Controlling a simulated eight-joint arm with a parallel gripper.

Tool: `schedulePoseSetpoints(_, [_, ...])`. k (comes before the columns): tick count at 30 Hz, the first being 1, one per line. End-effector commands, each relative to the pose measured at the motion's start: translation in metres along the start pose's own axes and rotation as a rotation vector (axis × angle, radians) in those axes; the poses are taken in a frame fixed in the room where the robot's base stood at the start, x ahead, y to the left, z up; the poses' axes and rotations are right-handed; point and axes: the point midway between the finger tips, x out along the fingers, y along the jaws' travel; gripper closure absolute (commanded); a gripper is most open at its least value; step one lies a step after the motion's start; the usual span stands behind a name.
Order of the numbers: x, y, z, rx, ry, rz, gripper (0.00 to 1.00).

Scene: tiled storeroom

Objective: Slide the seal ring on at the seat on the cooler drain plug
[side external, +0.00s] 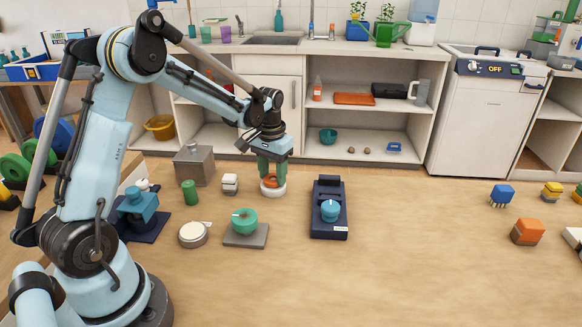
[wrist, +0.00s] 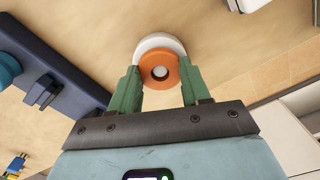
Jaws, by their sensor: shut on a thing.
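My gripper (side external: 271,178) has green fingers and points down over the floor in front of the shelves. In the wrist view its fingertips (wrist: 160,73) hold an orange ring (wrist: 145,73) from both sides. I take this to be the seal ring; it also shows in the side view (side external: 271,182). A white round part (side external: 272,191) is directly below the ring; its rim (wrist: 160,40) shows beyond the ring in the wrist view. It may be the cooler drain plug. A pale round centre shows through the ring. I cannot tell whether the ring touches the white part.
A dark blue stand with a blue knob (side external: 329,225) is to the right. A teal bowl-like part on a grey plate (side external: 260,241), a white round lid (side external: 193,234), a green cylinder (side external: 190,192) and a grey box (side external: 194,166) are to the left.

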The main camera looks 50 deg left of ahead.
Motion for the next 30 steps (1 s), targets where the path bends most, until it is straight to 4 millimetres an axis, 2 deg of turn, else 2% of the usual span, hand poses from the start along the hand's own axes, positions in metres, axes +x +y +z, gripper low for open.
schedulePoseSetpoints(5, [0.004,0.000,0.000,0.000,0.000,0.000,0.82])
schedulePoseSetpoints(6, [0.005,0.000,0.000,0.000,0.000,0.000,0.52])
schedulePoseSetpoints(12, [0.004,0.000,0.000,0.000,0.000,0.000,0.24])
schedulePoseSetpoints(23, [0.000,0.000,0.000,0.000,0.000,0.000,0.24])
schedulePoseSetpoints(26, [-0.011,0.000,0.000,0.000,0.000,0.000,0.24])
schedulePoseSetpoints(30, [-0.036,0.000,0.000,0.000,0.000,0.000,0.24])
